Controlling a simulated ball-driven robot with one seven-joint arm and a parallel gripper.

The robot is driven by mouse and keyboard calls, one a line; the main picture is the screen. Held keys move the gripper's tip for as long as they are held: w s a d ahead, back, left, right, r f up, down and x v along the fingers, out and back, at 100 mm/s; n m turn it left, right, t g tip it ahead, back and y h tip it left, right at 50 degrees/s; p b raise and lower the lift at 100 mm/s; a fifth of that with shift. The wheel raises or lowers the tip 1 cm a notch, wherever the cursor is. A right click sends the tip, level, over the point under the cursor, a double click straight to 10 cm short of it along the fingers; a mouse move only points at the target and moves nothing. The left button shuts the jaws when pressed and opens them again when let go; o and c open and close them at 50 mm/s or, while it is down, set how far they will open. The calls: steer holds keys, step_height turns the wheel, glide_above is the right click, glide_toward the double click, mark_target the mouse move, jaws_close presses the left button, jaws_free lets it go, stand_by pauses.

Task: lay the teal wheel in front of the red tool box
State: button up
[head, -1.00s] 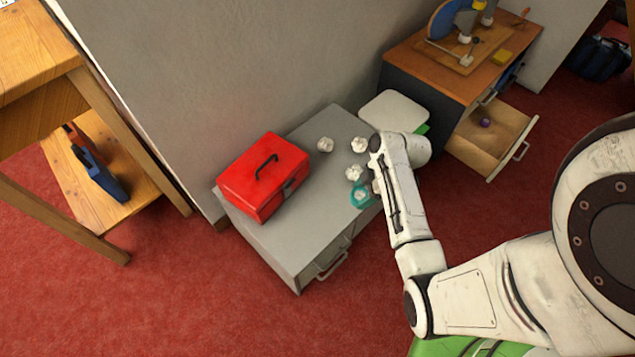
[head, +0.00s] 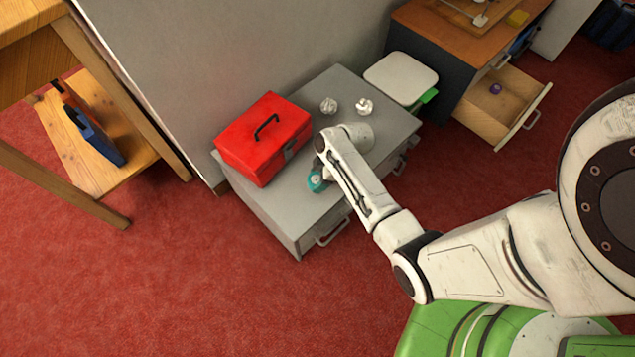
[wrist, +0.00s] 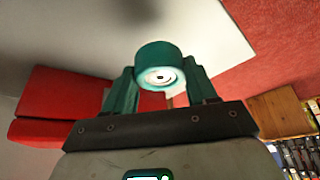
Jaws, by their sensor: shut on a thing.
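The teal wheel (head: 316,183) is held over the grey cabinet top, just right of the red tool box (head: 262,140) and apart from it. In the wrist view the teal wheel (wrist: 158,56) sits between the two teal fingers of my gripper (wrist: 160,85), its pale hub showing. My gripper is shut on it. In the head view my wrist partly hides the gripper and wheel. The red tool box (wrist: 62,92) also shows at the left of the wrist view. I cannot tell how high the wheel is above the top.
The grey cabinet (head: 262,207) has bare top near its front left edge, by the tool box. Two crumpled white papers (head: 329,105) (head: 365,106) lie behind my wrist. A white-lidded bin (head: 401,78) and an open wooden drawer (head: 500,110) stand to the right.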

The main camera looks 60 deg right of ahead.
steer(key=shift+w+a+f+b, duration=0.1)
steer(key=shift+f+b, duration=0.4)
steer(key=shift+f, duration=1.2)
steer(key=o, duration=1)
steer(key=shift+f, duration=0.1)
steer(key=shift+o, duration=0.2)
steer(key=p+v, duration=0.4)
steer(key=v, duration=0.8)
steer(key=s+a+r+m+g+h, duration=0.1)
steer(key=s+a+r+m, duration=0.2)
steer(key=a+r, duration=0.3)
steer(key=s+a+r+m+g+h, duration=0.1)
steer(key=s+a+r+m+g, duration=0.1)
steer(key=s+a+r+m, duration=0.2)
steer(key=s+a+r, duration=0.2)
steer(key=a, duration=0.2)
steer(key=shift+s+a+h, duration=0.2)
steer(key=shift+s+h, duration=0.1)
steer(key=shift+h, duration=0.1)
